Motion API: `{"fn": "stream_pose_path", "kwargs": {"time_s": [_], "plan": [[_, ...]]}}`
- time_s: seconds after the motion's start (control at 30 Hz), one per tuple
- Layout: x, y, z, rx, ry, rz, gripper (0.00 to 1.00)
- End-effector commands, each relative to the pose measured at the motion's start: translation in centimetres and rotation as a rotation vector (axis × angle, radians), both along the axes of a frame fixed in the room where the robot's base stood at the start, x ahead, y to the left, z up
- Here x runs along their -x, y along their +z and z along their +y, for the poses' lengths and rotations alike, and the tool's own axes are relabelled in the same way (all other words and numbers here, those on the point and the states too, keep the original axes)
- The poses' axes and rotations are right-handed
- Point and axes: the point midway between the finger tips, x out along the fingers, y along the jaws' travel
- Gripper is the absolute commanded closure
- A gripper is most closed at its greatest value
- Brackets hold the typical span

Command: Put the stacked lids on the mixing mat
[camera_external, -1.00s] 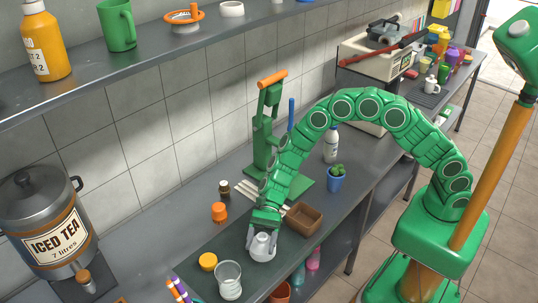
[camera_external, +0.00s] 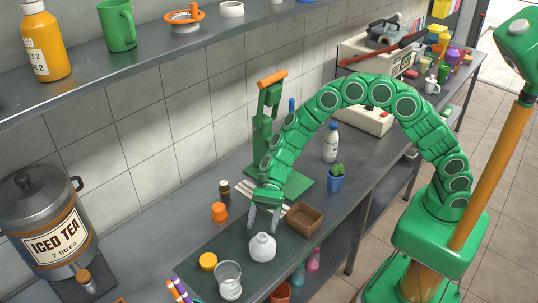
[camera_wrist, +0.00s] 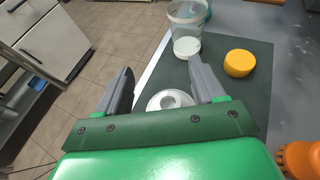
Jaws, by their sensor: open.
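The white stacked lids (camera_external: 262,247) stand on the dark green mixing mat (camera_external: 232,247), near its right end. They look upright, with a narrower top. In the wrist view the white lids (camera_wrist: 170,98) show low between my fingers, partly cut off by my gripper's body. My gripper (camera_external: 263,224) is open and empty just above and behind the lids; its fingers look apart from them. In the wrist view my open gripper (camera_wrist: 162,67) has a finger on each side. The mat (camera_wrist: 257,92) shows there too.
On the mat stand a clear cup (camera_external: 228,280) and a yellow-orange lid (camera_external: 208,261). Around it are an orange container (camera_external: 219,212), a brown box (camera_external: 304,218), a small dark bottle (camera_external: 224,190) and a green press (camera_external: 268,140). The counter's front edge is close to the lids.

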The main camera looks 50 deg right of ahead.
Motion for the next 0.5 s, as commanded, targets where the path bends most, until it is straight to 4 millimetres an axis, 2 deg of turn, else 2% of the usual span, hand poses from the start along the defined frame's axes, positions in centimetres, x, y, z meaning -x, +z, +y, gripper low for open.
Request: {"fn": "stream_pose_path", "kwargs": {"time_s": [0.13,0.5], "plan": [[-0.01,0.86,0.0,-0.001,0.0,-0.002,0.31],[0.05,1.29,-0.27,-0.001,0.004,-0.008,0.31]]}}
